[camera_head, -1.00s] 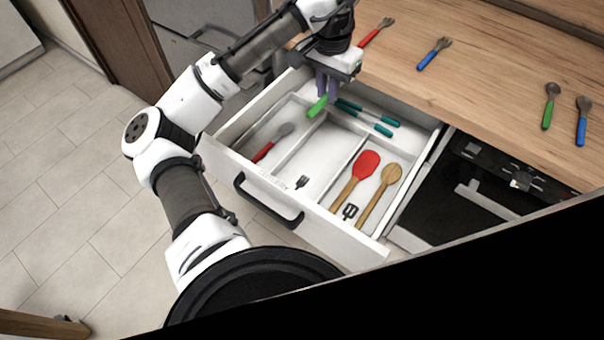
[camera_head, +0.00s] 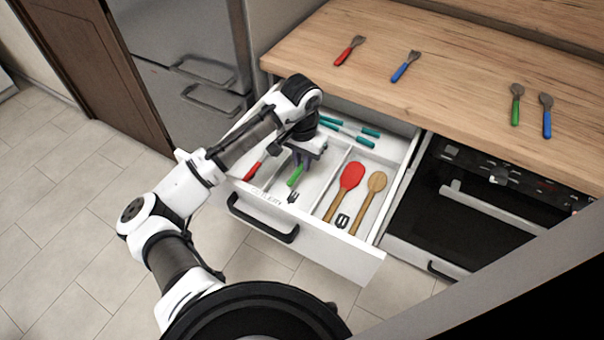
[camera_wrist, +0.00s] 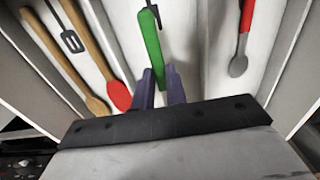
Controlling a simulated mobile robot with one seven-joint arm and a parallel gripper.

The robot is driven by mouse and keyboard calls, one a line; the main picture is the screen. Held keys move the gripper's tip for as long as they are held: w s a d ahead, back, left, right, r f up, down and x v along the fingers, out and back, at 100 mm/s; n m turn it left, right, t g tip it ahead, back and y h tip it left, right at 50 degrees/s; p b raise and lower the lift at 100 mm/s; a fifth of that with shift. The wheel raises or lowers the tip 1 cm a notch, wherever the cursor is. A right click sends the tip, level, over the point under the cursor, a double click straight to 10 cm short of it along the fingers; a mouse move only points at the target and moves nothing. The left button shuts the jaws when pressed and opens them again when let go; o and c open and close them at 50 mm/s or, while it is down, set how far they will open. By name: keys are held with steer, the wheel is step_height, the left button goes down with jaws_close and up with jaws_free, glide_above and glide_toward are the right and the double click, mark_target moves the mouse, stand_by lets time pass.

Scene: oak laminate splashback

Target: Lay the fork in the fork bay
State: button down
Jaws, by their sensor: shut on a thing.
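The green-handled fork (camera_head: 296,177) is in my gripper (camera_head: 303,163), which is shut on it over the middle bay of the open drawer. In the wrist view, its green handle (camera_wrist: 152,40) extends ahead of my gripper's fingers (camera_wrist: 160,90); its head is mostly hidden. The fork bay (camera_head: 313,184) is the middle one, marked by a dark fork picture (camera_head: 292,196) near the drawer front. The handle points toward that picture, roughly along the bay. I cannot tell whether the fork touches the bay floor.
A red-handled spoon (camera_wrist: 243,35) lies in the bay beside it. A red spatula (camera_head: 344,190) and wooden spoon (camera_head: 369,200) fill the other side bay. Teal-handled utensils (camera_head: 350,131) lie at the drawer's back. Several utensils lie on the worktop (camera_head: 460,75).

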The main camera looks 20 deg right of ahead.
mark_target(302, 176)
steer(key=shift+f+p, duration=0.35)
steer(key=shift+f, duration=3.1)
steer(key=shift+f, duration=0.15)
steer(key=c, duration=1.4)
jaws_free()
steer(key=shift+c, duration=0.2)
step_height(302, 176, up, 12)
steer(key=shift+r+b, duration=0.2)
steer(key=shift+b, duration=0.8)
